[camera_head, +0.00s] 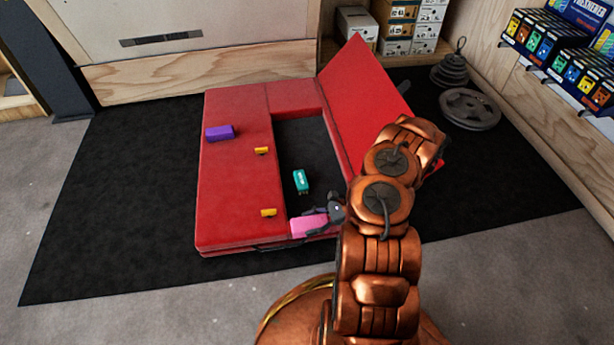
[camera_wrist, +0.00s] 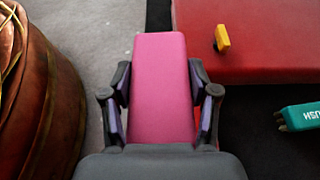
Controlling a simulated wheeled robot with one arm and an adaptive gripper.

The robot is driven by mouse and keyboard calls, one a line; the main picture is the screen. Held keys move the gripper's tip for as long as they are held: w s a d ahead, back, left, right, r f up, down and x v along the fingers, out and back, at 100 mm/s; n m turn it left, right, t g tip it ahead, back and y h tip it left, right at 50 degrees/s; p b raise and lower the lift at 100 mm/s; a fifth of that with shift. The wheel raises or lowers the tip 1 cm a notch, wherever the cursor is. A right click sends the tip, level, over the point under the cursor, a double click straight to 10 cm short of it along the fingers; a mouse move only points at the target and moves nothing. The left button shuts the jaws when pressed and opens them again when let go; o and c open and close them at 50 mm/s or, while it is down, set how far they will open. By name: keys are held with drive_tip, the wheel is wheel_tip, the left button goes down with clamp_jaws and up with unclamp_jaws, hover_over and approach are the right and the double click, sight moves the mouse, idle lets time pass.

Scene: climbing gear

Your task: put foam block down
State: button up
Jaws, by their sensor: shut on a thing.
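A pink foam block (camera_head: 308,226) is at the front edge of the red mat (camera_head: 233,178), by the front of its opening. In the wrist view the pink block (camera_wrist: 160,62) points away from me, between the dark fingers of my gripper (camera_wrist: 160,92). My gripper (camera_head: 331,213) is shut on its sides; in the head view my arm partly hides it. Grey floor and black matting show around the block in the wrist view. I cannot tell whether it touches anything below. A purple block (camera_head: 220,133) lies on the mat's left part.
A teal block (camera_head: 301,181) lies in the mat's dark opening. Two small yellow pieces (camera_head: 261,151) (camera_head: 268,213) sit on the mat's inner edge. A red flap (camera_head: 362,100) stands tilted at the right. Weight plates (camera_head: 470,109) and boxes (camera_head: 357,27) are behind.

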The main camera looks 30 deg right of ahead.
drive_tip(key=w+d+f+b, duration=0.2)
drive_tip(key=w+d+b, duration=0.1)
drive_tip(key=w, duration=0.3)
drive_tip(key=w+d+f+b, duration=0.3)
drive_tip(key=w+b, duration=0.1)
drive_tip(key=w, duration=0.3)
drive_tip(key=shift+w+d, duration=0.2)
drive_tip(key=shift+w, duration=0.1)
drive_tip(key=shift+f, duration=0.55)
drive_tip(key=o, duration=1.2)
drive_tip(key=shift+c, duration=0.2)
drive_tip(key=shift+r, duration=0.1)
